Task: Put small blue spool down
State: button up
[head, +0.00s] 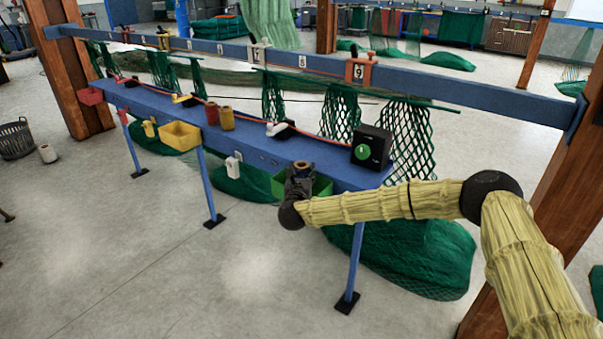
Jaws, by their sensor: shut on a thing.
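My gripper (300,179) is at the front edge of the long blue bench (240,139), near its right end, in front of a green bin (322,186). It is shut on a small spool (302,168), which I take to be the small blue spool. The spool is upright, with a tan top and a dark body mostly hidden by the jaws. I cannot tell whether its base touches the bench.
A black box with a green disc (371,147) stands right of the gripper. A red spool (212,113) and a yellow spool (227,118) stand farther left, near a yellow bin (180,135). Green netting (410,140) hangs behind. Bare bench top lies left of the gripper.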

jog(key=shift+f+b, duration=0.25)
jog(key=shift+b, duration=0.05)
jog(key=o, duration=1.1)
jog(key=shift+r, duration=0.15)
jog(key=shift+r+p, duration=0.65)
jog(key=shift+p, duration=0.45)
jog(key=s, duration=0.4)
jog(key=s+a+b, duration=0.1)
jog(key=s, duration=0.3)
jog(key=s+b, duration=0.1)
jog(key=s, duration=0.3)
jog(key=shift+a+f, duration=0.15)
jog(key=shift+f, duration=0.05)
